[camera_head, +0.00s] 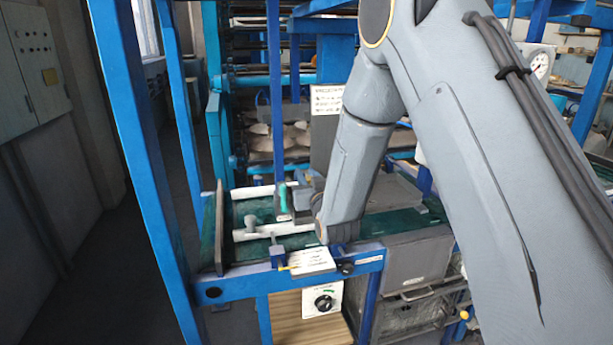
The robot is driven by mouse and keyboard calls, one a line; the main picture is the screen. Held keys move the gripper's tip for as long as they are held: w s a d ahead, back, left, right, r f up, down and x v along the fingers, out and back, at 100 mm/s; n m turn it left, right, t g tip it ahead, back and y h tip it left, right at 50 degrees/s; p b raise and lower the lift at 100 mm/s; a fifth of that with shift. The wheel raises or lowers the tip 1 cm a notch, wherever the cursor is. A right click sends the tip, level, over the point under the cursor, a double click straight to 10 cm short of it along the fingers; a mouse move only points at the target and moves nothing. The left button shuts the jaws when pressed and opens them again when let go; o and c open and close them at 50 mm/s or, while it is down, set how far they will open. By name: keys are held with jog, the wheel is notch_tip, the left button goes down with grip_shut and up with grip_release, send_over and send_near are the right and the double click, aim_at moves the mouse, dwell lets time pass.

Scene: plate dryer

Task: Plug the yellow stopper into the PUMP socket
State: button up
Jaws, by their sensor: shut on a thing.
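My arm reaches down from the upper right, and its wrist end is over the green bench. My gripper (292,200) is small and partly hidden behind the wrist. It appears shut on a small upright green piece (283,198) beside the white pipes. A small yellow piece (284,268) shows at the left edge of a white label plate (312,261) on the front blue rail. I cannot tell whether it is the stopper. No socket marked PUMP is readable; any such socket may be hidden by my arm or too small.
White pipes (272,230) lie across the green bench top (262,247). A dark upright board (219,230) stands at its left end. Blue frame posts (138,150) rise on the left. A panel with a black knob (323,302) hangs below the rail. Floor at left is clear.

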jog(key=o, duration=1.1)
jog(key=shift+b+v, duration=1.2)
jog(key=shift+v, duration=2.7)
jog(key=shift+s, duration=0.15)
